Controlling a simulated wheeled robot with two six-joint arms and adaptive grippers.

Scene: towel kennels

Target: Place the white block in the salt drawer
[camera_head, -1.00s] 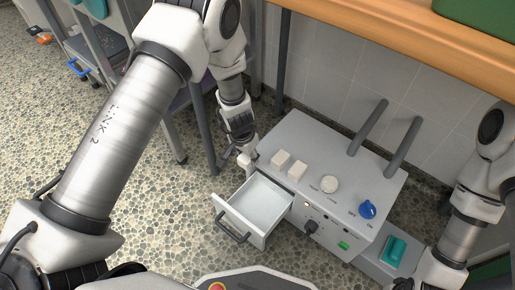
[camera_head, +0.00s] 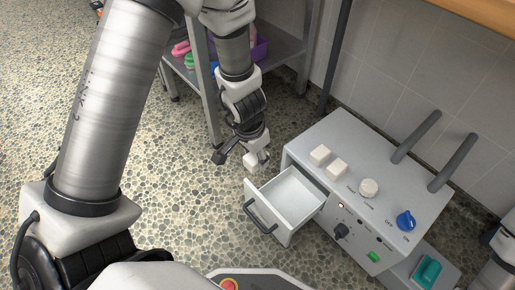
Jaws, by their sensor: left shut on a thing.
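The salt drawer (camera_head: 290,197) is a pale, empty-looking tray with a dark handle, pulled out from the left end of a grey-white machine (camera_head: 375,163). My left gripper (camera_head: 243,160) points down just beyond the drawer's left side, close to its rim. It is shut on a small pale thing (camera_head: 252,163) that looks like the white block; the fingers hide part of it. My right gripper is out of view; only a bit of that arm shows at the lower right edge.
A shelf unit (camera_head: 275,50) stands behind my left gripper. Pebbled floor lies open to the left.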

